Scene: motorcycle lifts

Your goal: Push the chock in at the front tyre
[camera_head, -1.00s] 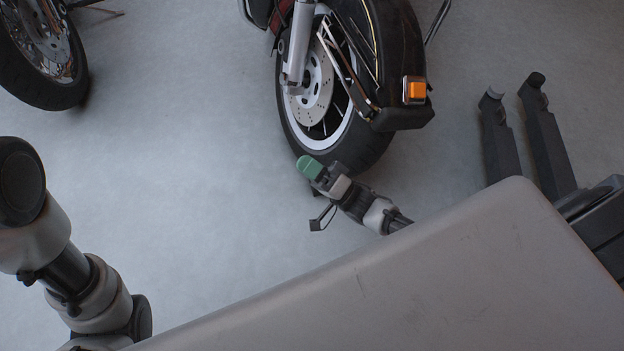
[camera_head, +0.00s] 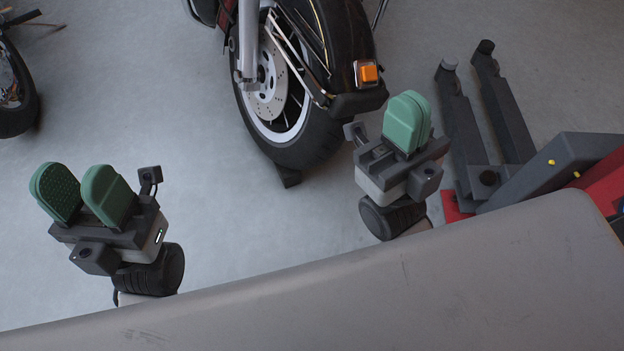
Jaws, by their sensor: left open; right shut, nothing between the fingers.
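The motorcycle's front tyre (camera_head: 310,150) stands on the floor at the top middle. A small dark chock (camera_head: 289,176) lies on the floor against or very close to the tyre's lower edge; whether they touch I cannot tell. My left gripper (camera_head: 82,195) is at the lower left, its green fingers apart and empty, well away from the chock. My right gripper (camera_head: 407,120) is to the right of the tyre and chock, its green fingers together with nothing between them. It is apart from the chock in the picture.
A lift with two dark prongs (camera_head: 503,105) and a red part (camera_head: 603,185) is at the right. Another motorcycle's wheel (camera_head: 15,95) shows at the far left. A large grey surface (camera_head: 400,290) fills the bottom. Floor between my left gripper and the tyre is clear.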

